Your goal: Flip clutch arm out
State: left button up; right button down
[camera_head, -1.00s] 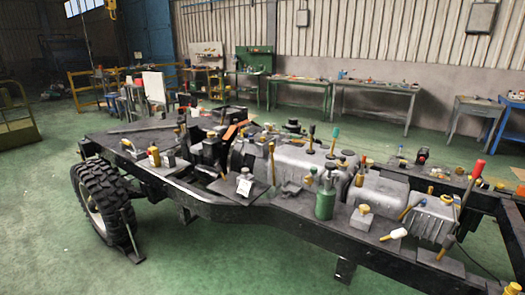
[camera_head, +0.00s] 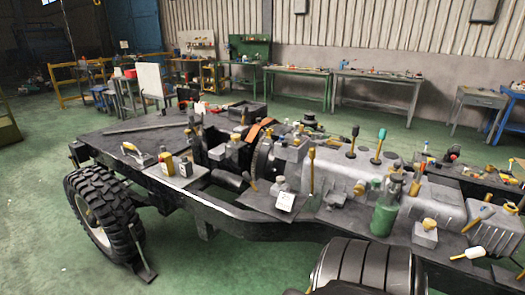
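The chassis frame (camera_head: 262,228) holds a grey gearbox-like casing (camera_head: 335,170) and a rounded housing (camera_head: 262,160) left of it. An orange part (camera_head: 259,130) lies at the housing's top. A thin curved yellowish piece (camera_head: 252,172) stands at the housing's left side; I cannot tell whether it is the clutch arm. No other part can be clearly told as the clutch arm. Neither of my grippers is in view.
A green bottle (camera_head: 384,218), a white-labelled item (camera_head: 285,201) and several tools lie on the chassis. A large tyre (camera_head: 103,215) stands at left. A dark ribbed rounded shape (camera_head: 365,268), unclear in kind, covers the bottom right. Green floor is clear at front left.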

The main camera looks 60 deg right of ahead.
aim_at(312, 150)
jog(key=z, duration=0.1)
jog(key=i, duration=0.85)
jog(key=z, duration=1.05)
jog(key=i, duration=0.75)
jog(key=z, duration=0.65)
